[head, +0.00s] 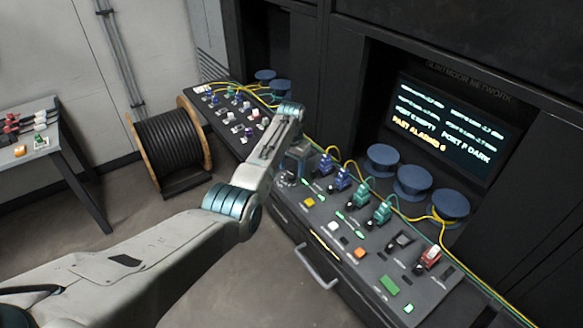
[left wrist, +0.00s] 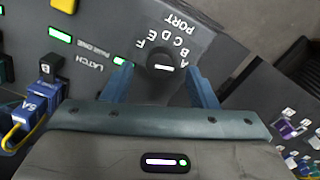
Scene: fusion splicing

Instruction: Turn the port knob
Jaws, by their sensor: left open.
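The port knob (left wrist: 160,58) is a dark round dial on the grey panel, with the letters A to F around it and the word PORT beside it. A short white line crosses it, with its right end towards the letter A. My left gripper (left wrist: 159,70) is open, with one blue finger on each side of the knob. I cannot tell whether either finger touches it. In the head view my left gripper (head: 293,165) is over the near left end of the console, and I cannot make out the knob there. My right gripper is in neither view.
Blue and teal plugs (head: 382,211) with yellow cables stand along the console (head: 345,262). A lit screen (head: 447,128) reads "PORT F DARK". A cable drum (head: 172,145) stands on the floor to the left. A second panel (head: 236,138) lies beyond my arm.

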